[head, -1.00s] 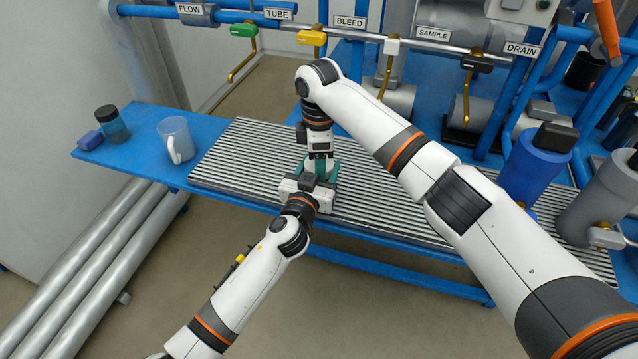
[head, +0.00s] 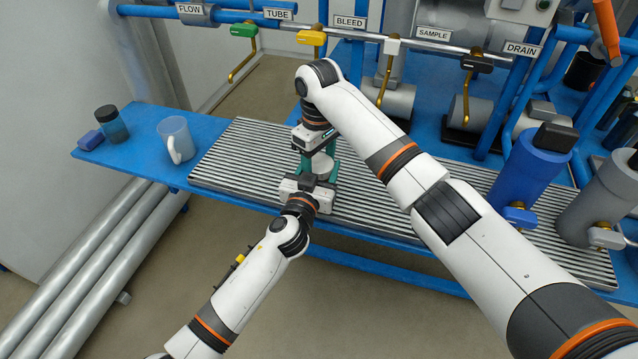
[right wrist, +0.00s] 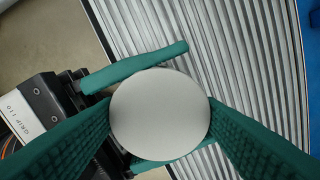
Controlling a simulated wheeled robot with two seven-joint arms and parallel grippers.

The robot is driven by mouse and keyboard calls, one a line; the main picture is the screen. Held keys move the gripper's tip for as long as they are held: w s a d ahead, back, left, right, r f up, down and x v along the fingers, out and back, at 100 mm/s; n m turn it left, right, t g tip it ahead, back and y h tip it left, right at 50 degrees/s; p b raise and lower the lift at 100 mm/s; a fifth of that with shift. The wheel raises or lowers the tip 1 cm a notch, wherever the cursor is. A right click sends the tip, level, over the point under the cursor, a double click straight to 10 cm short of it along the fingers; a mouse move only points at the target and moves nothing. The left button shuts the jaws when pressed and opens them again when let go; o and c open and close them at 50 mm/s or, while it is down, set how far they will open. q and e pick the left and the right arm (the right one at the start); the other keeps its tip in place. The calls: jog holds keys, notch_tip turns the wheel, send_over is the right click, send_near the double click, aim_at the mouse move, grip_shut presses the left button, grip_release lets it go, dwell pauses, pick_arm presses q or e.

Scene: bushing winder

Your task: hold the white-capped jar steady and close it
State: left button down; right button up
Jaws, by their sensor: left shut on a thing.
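The white-capped jar stands over the striped mat; its white cap (head: 321,166) shows between my grippers in the head view and as a pale round disc (right wrist: 160,114) in the right wrist view. The cap hides the jar body from above. My left gripper (head: 317,175) is shut on the jar from the near side, and its green fingers lie along both sides below the cap in the right wrist view. My right gripper (head: 317,156) points down from above, with one green finger on each side of the cap. Whether those fingers press on the rim is unclear.
The striped mat (head: 245,150) is clear left of the grippers. Pipes with labelled valve handles run behind; a blue cylinder (head: 530,170) stands right.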

jog(key=o, duration=0.4)
jog(key=shift+c, duration=0.2)
jog(key=shift+r, duration=2.3)
jog(key=shift+c, duration=0.2)
jog(key=shift+c, duration=1.2)
jog(key=r+n, duration=0.1)
jog(key=n, duration=0.1)
jog(key=r+n, duration=0.1)
jog(key=n, duration=0.1)
jog(key=shift+w+a+r+n, duration=0.15)
jog(key=shift+a+n, duration=0.05)
jog(key=shift+n, duration=0.1)
jog(key=n, duration=0.2)
jog(key=r+n, duration=0.1)
jog(key=n, duration=0.1)
jog(key=shift+d+n, duration=0.2)
jog(key=shift+n, duration=0.1)
